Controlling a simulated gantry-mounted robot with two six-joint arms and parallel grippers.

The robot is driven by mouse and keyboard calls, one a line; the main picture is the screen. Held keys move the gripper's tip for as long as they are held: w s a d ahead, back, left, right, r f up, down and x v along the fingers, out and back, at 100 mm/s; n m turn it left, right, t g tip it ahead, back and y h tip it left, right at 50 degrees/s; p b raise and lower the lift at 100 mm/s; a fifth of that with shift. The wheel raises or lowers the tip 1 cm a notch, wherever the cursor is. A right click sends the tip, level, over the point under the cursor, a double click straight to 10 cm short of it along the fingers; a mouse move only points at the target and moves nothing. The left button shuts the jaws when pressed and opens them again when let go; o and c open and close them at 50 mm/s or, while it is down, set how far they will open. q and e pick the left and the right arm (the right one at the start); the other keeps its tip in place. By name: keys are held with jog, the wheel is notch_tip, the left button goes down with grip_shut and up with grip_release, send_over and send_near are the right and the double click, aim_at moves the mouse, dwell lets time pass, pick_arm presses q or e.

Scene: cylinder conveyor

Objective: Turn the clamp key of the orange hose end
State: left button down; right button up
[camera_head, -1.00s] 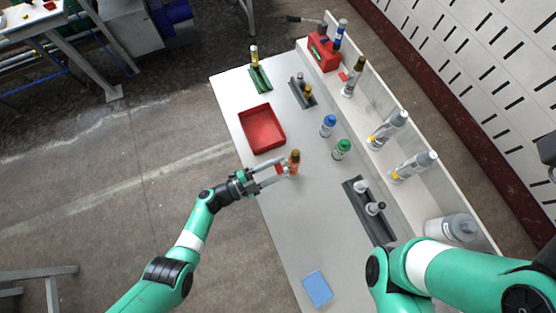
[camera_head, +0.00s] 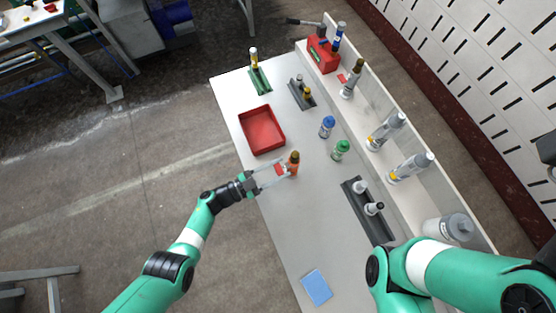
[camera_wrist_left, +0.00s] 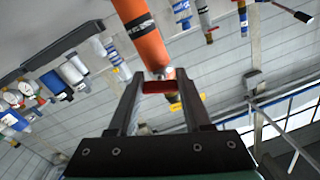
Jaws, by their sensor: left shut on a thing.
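The orange hose end (camera_head: 293,168) stands on the table with a brass-coloured top. My left gripper (camera_head: 283,170) reaches it from the left, at the side of its body. In the left wrist view the orange hose end (camera_wrist_left: 142,35) looms just beyond my fingertips, and its red clamp key (camera_wrist_left: 160,87) sits between the two fingers, which are shut on it. How far the key is turned is hard to tell. My right arm shows at lower right, but its gripper is out of view.
A red tray (camera_head: 262,150) lies behind my left gripper. Blue (camera_head: 327,126) and green (camera_head: 341,150) capped bottles stand to the right. A dark rack (camera_head: 365,215) and a blue pad (camera_head: 317,287) lie nearer. The table's left edge runs under my left wrist.

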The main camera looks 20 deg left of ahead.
pick_arm(q)
jog(key=shift+c, duration=1.6)
grip_release()
jog(key=p+v, duration=0.2)
jog(key=v, duration=0.9)
jog(key=shift+s+a+p, duration=0.2)
jog(key=shift+s+p, duration=0.05)
jog(key=shift+p, duration=0.05)
